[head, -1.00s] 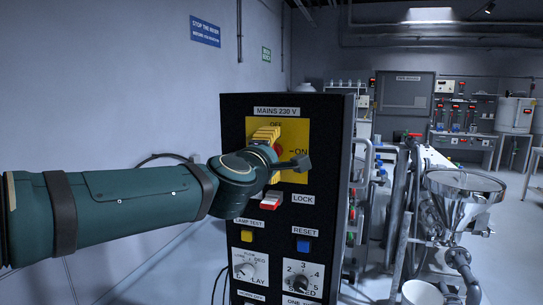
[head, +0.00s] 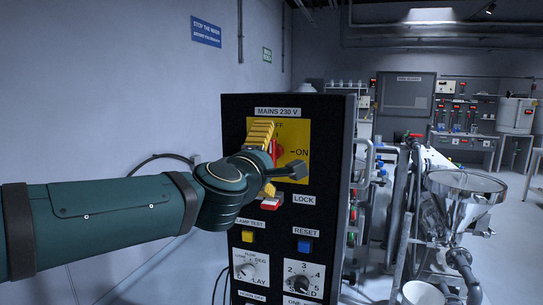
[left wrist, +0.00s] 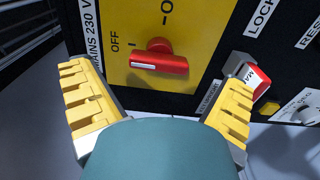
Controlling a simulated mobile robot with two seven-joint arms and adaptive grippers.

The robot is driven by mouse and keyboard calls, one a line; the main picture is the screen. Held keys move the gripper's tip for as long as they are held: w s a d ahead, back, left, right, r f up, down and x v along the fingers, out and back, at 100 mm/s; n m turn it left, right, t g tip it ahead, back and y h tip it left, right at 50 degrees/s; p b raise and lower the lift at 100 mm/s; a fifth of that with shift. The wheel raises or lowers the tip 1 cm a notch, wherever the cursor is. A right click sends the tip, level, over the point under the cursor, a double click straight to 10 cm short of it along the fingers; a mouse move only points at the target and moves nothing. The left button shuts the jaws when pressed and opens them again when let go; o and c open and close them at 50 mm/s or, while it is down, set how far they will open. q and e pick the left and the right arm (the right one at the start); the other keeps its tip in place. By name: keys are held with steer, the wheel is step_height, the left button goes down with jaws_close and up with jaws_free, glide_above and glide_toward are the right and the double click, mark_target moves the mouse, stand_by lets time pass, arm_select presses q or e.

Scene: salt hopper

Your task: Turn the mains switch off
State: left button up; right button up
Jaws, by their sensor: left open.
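The mains switch has a red handle (head: 274,150) on a yellow plate (head: 296,160) marked OFF at the top and ON at the right. The handle stands upright in the head view, partly hidden by my gripper. In the left wrist view the red handle (left wrist: 160,61) lies across the picture, its white-marked end toward the OFF label. My left gripper (head: 265,162) is open in front of the switch, one yellow finger above and one below. In the left wrist view its fingers are apart on either side below the handle, with nothing seen between them. My right gripper is not in view.
A yellow lamp test button (head: 248,236), a blue reset button (head: 304,246) and dials are lower on the black panel (head: 335,170). A steel hopper (head: 465,190) stands at the right.

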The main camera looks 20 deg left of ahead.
arm_select(q)
steer(key=s, duration=0.9)
steer(key=shift+a, duration=0.15)
